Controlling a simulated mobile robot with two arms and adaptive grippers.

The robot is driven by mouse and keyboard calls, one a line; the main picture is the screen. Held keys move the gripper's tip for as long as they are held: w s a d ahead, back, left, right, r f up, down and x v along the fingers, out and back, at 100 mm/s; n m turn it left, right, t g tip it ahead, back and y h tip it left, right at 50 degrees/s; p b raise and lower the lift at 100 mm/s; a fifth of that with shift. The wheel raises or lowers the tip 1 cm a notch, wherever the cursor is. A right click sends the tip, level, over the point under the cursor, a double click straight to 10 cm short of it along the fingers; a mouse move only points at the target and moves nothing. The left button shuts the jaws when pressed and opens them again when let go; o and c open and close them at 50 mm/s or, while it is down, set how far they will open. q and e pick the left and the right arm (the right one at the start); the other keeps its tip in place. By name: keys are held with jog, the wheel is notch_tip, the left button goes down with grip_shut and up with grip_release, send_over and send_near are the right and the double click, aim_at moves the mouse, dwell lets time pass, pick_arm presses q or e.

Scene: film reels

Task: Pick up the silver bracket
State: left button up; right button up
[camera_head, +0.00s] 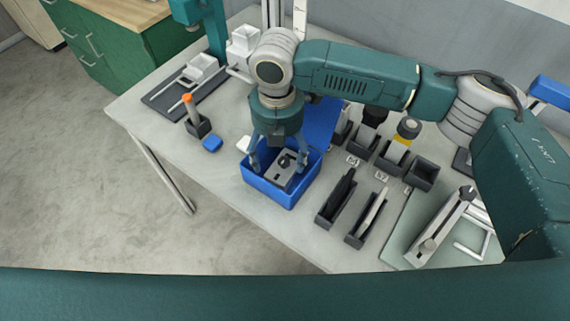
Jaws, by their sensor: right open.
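A silver-grey bracket (285,175) lies inside a small blue box (287,199) on the table. A dark part shows on top of it. My right gripper (278,164) points down over the box. Its fingers are spread apart, one toward the left side and one toward the right side, with the bracket between and below them. I cannot tell whether a finger touches the bracket or the box walls. The gripper hides the far part of the box. My left gripper is not in view.
A blue lid (322,118) stands open behind the box. Black holders (336,205) stand close to its right. The table (232,215) is clear in front of the box.

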aim_at(279, 164)
jog(key=shift+w+d+f, duration=0.1)
jog(key=shift+w+f, duration=0.05)
jog(key=shift+f, duration=0.2)
notch_tip(279, 164, down, 4)
jog(key=shift+f+p, duration=0.15)
jog(key=shift+p, duration=0.75)
jog(key=shift+w+f, duration=0.1)
jog(key=shift+f, duration=0.3)
jog(key=c, duration=1)
jog(key=shift+r, duration=0.1)
jog(key=shift+c, duration=0.9)
jog(key=shift+r, duration=0.1)
